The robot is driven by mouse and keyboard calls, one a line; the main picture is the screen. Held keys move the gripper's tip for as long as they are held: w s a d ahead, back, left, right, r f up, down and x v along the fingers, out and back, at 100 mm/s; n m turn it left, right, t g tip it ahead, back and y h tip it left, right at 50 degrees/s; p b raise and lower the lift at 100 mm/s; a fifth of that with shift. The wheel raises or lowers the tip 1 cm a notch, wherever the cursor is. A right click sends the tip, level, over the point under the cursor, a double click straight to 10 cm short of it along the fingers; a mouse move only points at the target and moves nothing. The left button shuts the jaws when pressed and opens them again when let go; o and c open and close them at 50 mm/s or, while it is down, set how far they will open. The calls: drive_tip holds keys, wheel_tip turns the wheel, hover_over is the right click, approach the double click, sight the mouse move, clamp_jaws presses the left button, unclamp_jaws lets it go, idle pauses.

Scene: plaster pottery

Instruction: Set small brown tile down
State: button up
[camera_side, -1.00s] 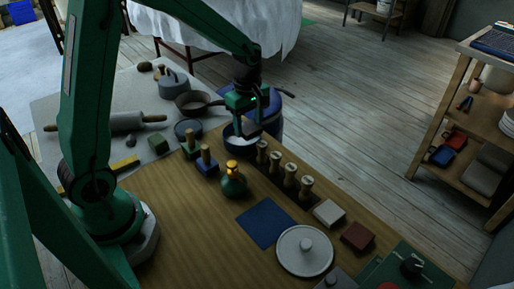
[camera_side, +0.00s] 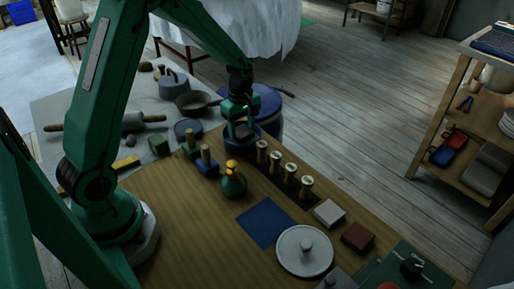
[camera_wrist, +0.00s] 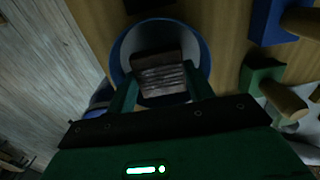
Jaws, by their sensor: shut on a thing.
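My gripper (camera_side: 240,124) is shut on the small brown tile (camera_wrist: 160,74). In the wrist view the tile sits between the two green fingers, with a ridged lighter face toward the camera. In the side view my gripper is low over the blue bowl (camera_side: 227,148) at the back edge of the wooden table. In the wrist view the bowl's blue rim (camera_wrist: 119,50) and pale inside surround the tile. I cannot tell whether the tile touches the bowl's inside.
Several wooden-handled tools (camera_side: 276,163) stand in a row right of the bowl. Blue and green blocks with pegs (camera_side: 206,163) stand left of it. A green bottle with a yellow top (camera_side: 233,182) stands in front. A blue mat (camera_side: 262,222) lies bare nearer the front.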

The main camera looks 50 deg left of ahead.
sight(242, 131)
drive_tip(key=shift+f, duration=0.75)
drive_tip(key=shift+f, duration=0.15)
drive_tip(key=o, duration=1)
wheel_tip(242, 131, up, 12)
drive_tip(key=shift+r, duration=0.15)
